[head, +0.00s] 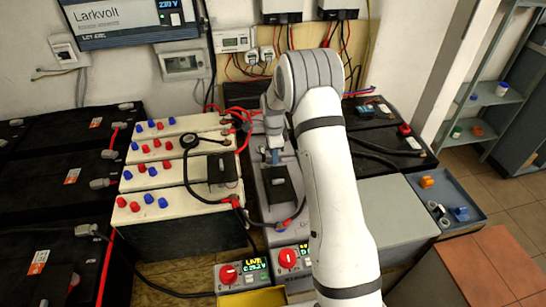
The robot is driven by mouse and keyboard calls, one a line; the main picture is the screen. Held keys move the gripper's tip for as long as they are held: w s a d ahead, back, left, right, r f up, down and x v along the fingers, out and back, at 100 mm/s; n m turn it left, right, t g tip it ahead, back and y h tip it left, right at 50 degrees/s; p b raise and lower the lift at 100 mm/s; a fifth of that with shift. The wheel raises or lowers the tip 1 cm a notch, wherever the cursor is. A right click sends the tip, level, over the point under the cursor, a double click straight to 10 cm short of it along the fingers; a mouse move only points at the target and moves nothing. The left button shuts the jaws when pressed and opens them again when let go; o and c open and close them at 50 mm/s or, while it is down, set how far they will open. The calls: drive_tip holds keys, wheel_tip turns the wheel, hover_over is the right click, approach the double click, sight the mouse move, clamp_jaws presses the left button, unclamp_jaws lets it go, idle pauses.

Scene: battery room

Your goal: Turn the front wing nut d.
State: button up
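My gripper (273,157) points down over the grey battery case (275,188) in the middle, at its far part. It is small and partly hidden by my own arm, so I cannot tell whether its fingers are apart or closed on something. No wing nut can be made out clearly, and no letter d is readable. A red cable end (285,223) sits at the near part of the grey case, and another red end (234,201) sits beside it on the cream battery (170,205). My arm covers the area right of the grey case.
Red and blue caps stand in rows on the cream batteries. Two control boxes with red knobs (228,274) (288,258) stand in front. Black batteries (60,190) fill the left. A blue tray (470,195) with small parts lies right. Red cables (240,120) loop behind my gripper.

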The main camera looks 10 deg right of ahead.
wheel_tip(320, 180, up, 6)
drive_tip(key=shift+r, duration=0.1)
idle(0.5)
drive_tip(key=shift+s+r, duration=0.15)
drive_tip(key=shift+r, duration=0.15)
drive_tip(key=s+r+n+t, duration=0.1)
drive_tip(key=s+r+n, duration=0.7)
drive_tip(key=s+r, duration=0.7)
drive_tip(key=s+r+n+t+p, duration=0.1)
drive_tip(key=s+r+n, duration=0.2)
drive_tip(key=s+n, duration=0.7)
drive_tip(key=s, duration=1.1)
drive_tip(key=shift+r+t+p, duration=0.15)
drive_tip(key=shift+t+p, duration=0.15)
drive_tip(key=shift+p, duration=0.1)
